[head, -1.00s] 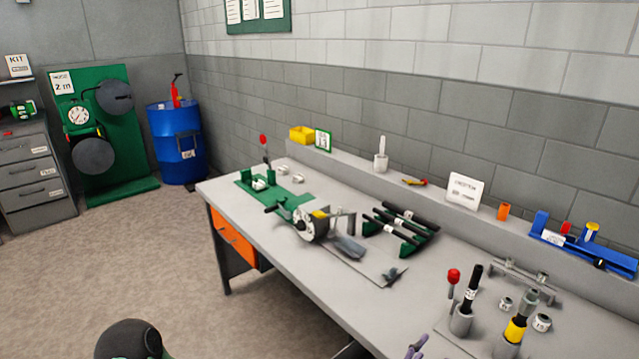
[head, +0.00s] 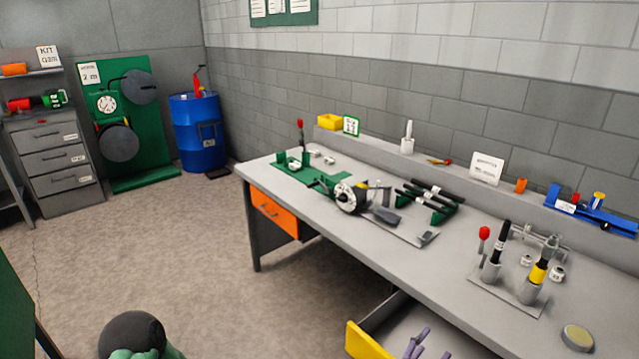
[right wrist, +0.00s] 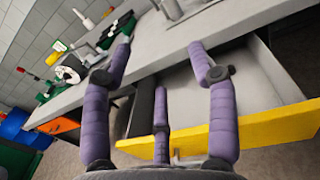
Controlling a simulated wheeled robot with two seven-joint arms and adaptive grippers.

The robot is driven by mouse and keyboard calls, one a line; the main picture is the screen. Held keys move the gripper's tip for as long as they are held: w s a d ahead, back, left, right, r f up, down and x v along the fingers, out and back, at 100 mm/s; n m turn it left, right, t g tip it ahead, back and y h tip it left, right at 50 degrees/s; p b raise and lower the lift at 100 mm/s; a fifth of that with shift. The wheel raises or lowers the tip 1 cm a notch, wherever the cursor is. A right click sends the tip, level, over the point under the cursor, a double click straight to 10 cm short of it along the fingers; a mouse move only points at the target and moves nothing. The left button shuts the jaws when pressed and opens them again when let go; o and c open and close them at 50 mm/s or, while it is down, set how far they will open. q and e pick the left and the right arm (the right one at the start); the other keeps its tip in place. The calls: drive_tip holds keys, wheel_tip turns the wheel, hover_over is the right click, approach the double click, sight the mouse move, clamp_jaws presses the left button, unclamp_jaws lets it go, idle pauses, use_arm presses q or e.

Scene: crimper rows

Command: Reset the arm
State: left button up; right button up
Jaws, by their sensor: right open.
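My right gripper (head: 418,343) shows at the bottom edge of the head view as purple fingers over an open drawer with a yellow front (head: 368,340). In the right wrist view its purple fingers (right wrist: 161,52) are spread wide, with nothing between them. There the drawer's yellow front (right wrist: 262,128) and pale inside (right wrist: 255,80) lie behind and below the fingers. I cannot tell whether the fingers touch the drawer. My left gripper is not in view.
An orange drawer (head: 272,212) is shut. The floor (head: 190,255) left of the bench is clear.

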drive_tip(key=s+d+f+m+g+y+p, duration=0.1)
drive_tip(key=s+d+f+g, duration=0.2)
drive_tip(key=f, duration=0.4)
drive_tip(key=s+f+m+g+y+p, duration=0.1)
drive_tip(key=s+f+m+g+y, duration=0.1)
drive_tip(key=s+f+g, duration=0.4)
drive_tip(key=s+a+f+m+g+y+p, duration=0.2)
drive_tip(key=s+a+f+m+g+y, duration=0.4)
drive_tip(key=s+f, duration=0.45)
drive_tip(key=s+a+f+m+g+y+p, duration=0.2)
drive_tip(key=a+f+m+y, duration=0.2)
drive_tip(key=a+m+y, duration=0.45)
drive_tip(key=w+a+f+m+t+p, duration=0.1)
drive_tip(key=w+f+m+t, duration=0.2)
drive_tip(key=m, duration=0.9)
drive_tip(key=w+t, duration=0.1)
drive_tip(key=w, duration=0.2)
drive_tip(key=shift+a+f+t+h, duration=0.15)
drive_tip(key=shift+t+h, duration=0.15)
drive_tip(key=shift+h, duration=0.05)
